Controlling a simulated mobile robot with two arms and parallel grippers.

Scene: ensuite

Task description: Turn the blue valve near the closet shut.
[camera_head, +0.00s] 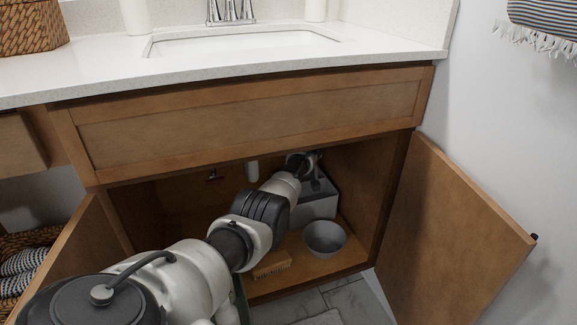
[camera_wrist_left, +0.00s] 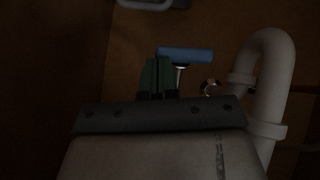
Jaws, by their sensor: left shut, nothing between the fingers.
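The blue valve handle (camera_wrist_left: 186,55) shows in the left wrist view as a short horizontal bar on a pale metal stem. My left gripper (camera_wrist_left: 157,66) is shut and empty, its dark green fingers pressed together. The fingertips are at the left end of the blue handle, overlapping it in the picture. I cannot tell whether they touch it. In the head view my left arm reaches into the open cabinet under the sink, and the blue valve cannot be made out there. My right gripper is not in view.
A white drain pipe (camera_wrist_left: 276,85) curves just right of the valve. In the cabinet stand a grey bowl (camera_head: 324,238) and a grey box (camera_head: 318,203). A small fitting (camera_head: 213,175) is on the back wall. The right cabinet door (camera_head: 455,230) stands open.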

